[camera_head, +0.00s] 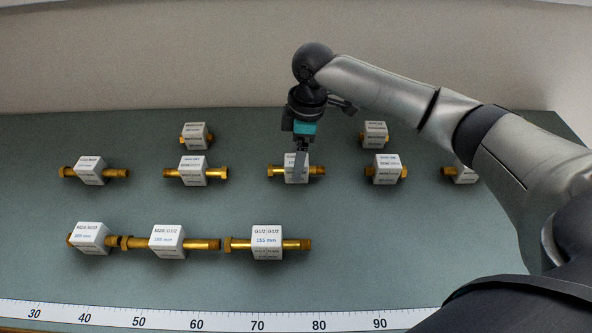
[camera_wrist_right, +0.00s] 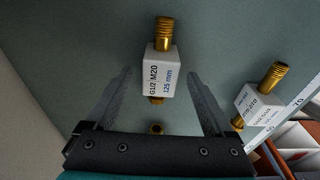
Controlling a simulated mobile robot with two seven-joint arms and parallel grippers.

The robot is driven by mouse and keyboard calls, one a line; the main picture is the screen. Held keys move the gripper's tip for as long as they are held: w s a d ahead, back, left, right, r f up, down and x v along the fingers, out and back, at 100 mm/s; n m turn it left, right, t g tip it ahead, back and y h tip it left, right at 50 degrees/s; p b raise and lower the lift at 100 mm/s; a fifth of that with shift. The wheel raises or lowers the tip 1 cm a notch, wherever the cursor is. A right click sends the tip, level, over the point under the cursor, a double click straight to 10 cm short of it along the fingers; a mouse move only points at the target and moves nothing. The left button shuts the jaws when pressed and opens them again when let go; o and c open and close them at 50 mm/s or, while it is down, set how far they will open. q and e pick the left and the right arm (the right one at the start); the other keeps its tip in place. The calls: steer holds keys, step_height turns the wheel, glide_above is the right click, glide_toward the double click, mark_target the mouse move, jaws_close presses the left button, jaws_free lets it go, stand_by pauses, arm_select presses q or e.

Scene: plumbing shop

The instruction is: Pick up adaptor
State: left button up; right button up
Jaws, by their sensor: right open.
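Several brass adaptors with white label blocks lie on the grey-green table. In the head view my right gripper (camera_head: 299,177) points down over the adaptor (camera_head: 275,171) in the middle row and hides part of its block. In the right wrist view an adaptor (camera_wrist_right: 158,74) labelled G1/2 M20, 125 mm lies in the gap between the open fingers of my right gripper (camera_wrist_right: 158,82). The fingers stand apart from its sides; how high they are above it I cannot tell. My left gripper is not in view.
Neighbouring adaptors lie to the left (camera_head: 192,171) and right (camera_head: 386,170), with another behind (camera_head: 375,133). The front row includes one marked 155 mm (camera_head: 267,242). A ruler strip (camera_head: 220,320) runs along the front edge. Bare table separates the rows.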

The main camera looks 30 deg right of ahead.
steer(key=shift+f, duration=0.65)
steer(key=shift+c, duration=0.3)
steer(key=shift+r, duration=0.1)
jaws_close()
